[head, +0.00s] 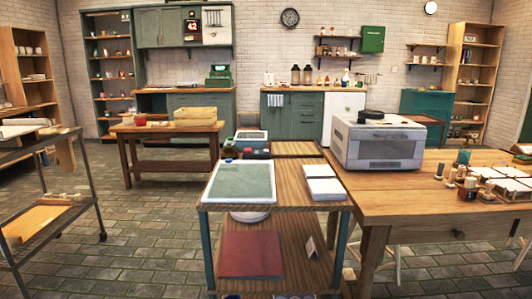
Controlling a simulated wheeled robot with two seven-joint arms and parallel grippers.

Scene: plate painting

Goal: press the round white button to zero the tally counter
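I cannot make out a tally counter or a round white button for certain in the head view. A small green device (219,73) with a pale panel stands on the back left counter; it is too small to tell what it is. Neither of my grippers shows in this view.
A wooden trolley (278,204) stands in front with a green-topped pad and white stacks. A wooden table (400,197) at right holds a grey oven-like box (377,145). A metal cart (88,190) stands at left. Tiled floor (150,230) between cart and trolley is clear.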

